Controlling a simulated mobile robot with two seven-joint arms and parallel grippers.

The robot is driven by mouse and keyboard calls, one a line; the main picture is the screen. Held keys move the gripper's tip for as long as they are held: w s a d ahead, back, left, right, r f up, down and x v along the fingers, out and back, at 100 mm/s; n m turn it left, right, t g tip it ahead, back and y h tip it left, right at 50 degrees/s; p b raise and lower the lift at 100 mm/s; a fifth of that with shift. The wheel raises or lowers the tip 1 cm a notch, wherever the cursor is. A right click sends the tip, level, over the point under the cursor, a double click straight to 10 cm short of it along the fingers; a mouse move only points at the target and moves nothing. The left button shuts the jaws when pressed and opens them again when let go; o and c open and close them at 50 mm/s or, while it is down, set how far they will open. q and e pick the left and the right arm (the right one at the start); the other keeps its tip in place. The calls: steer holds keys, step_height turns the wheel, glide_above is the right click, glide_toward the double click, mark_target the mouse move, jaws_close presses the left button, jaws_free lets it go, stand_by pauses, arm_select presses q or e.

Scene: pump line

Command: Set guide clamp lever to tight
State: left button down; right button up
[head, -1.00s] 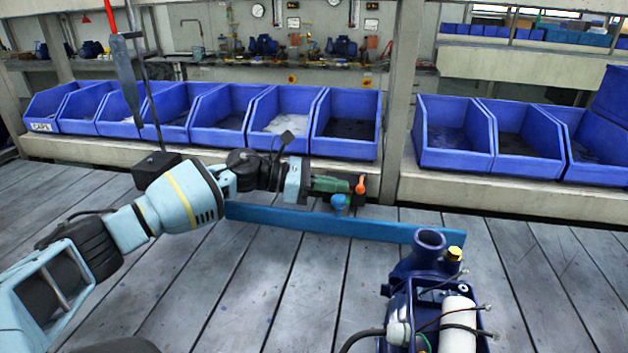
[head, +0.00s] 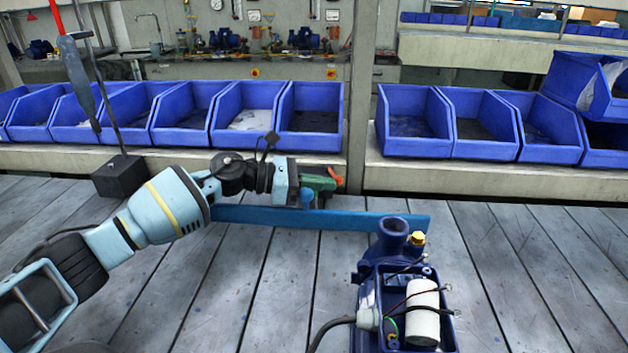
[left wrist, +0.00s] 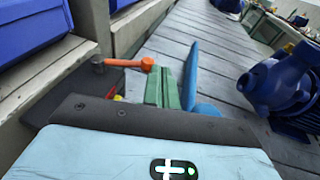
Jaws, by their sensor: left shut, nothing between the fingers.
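The orange clamp lever (head: 335,175) is at the back of the blue guide rail (head: 340,218). In the left wrist view the lever (left wrist: 128,63) lies across the picture from a grey pivot to a rounded end. A blue knob (head: 307,195) sits by the rail. My left gripper (head: 335,184) is shut and empty, its green fingers beside the lever. In the left wrist view the fingertips (left wrist: 165,70) are close to the lever's rounded end; I cannot tell whether they touch. The clamp's base is largely hidden. My right gripper is not in view.
A dark blue pump (head: 395,290) with a white cylinder and wires stands at the front right. Blue bins (head: 310,115) line the ledge behind the rail. A black block (head: 120,176) with a rod stands at left. The grey planks (head: 530,270) at right are clear.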

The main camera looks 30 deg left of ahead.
arm_select(q)
steer(key=shift+a, duration=0.1)
steer(key=shift+s+a, duration=0.15)
steer(key=v, duration=0.6)
steer(key=shift+b, duration=0.35)
steer(key=shift+s+a+r, duration=0.2)
steer(key=shift+s+a, duration=0.2)
steer(key=shift+a, duration=0.1)
